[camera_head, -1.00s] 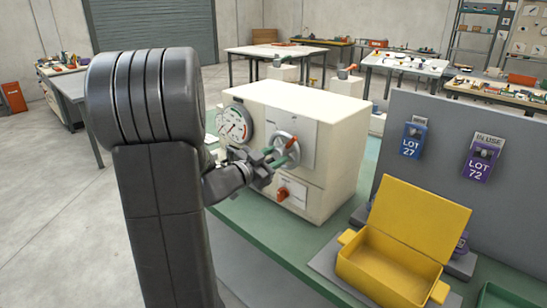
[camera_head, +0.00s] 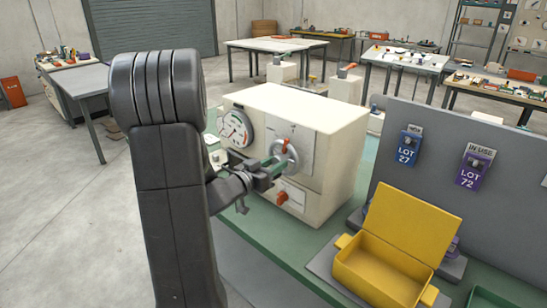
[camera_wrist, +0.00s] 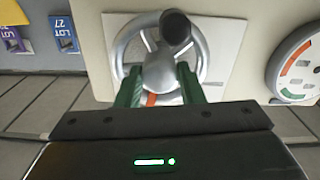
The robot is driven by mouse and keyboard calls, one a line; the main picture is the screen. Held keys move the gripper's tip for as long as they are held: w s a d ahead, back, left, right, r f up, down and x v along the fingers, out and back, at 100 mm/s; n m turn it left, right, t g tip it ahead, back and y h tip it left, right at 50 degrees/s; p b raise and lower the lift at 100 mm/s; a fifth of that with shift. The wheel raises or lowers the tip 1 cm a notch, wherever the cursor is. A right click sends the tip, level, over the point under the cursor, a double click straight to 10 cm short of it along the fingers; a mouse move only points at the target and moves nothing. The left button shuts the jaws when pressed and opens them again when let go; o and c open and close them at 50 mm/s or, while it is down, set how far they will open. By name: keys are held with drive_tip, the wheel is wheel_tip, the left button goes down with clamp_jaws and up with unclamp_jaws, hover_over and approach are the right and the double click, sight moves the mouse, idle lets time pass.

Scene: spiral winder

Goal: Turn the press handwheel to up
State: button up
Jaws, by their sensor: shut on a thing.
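The press handwheel (camera_head: 292,158) is a silver spoked wheel on the front plate of a cream press box (camera_head: 330,150). It also shows in the wrist view (camera_wrist: 203,50), where a dark round knob (camera_wrist: 175,28) stands out from its rim. A red mark (camera_wrist: 150,99) shows between my fingers, on the side opposite the knob. My gripper (camera_head: 274,164) reaches the wheel from the left front. Its green fingers in the wrist view (camera_wrist: 160,82) are shut on the handwheel, one on each side of its middle. The exact contact is partly hidden.
A pressure dial (camera_head: 235,128) sits left of the wheel, and a red switch (camera_head: 282,197) below it. An open yellow box (camera_head: 385,262) stands at right front. A grey panel (camera_head: 430,125) with lot tags rises behind the box. The green bench (camera_head: 262,230) is clear before the press.

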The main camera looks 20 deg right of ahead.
drive_tip(key=shift+n+p, duration=0.8)
drive_tip(key=shift+n, duration=0.2)
drive_tip(key=o, duration=1)
drive_tip(key=b+v, duration=0.2)
drive_tip(key=v, duration=1.2)
drive_tip(key=shift+d+f, duration=0.1)
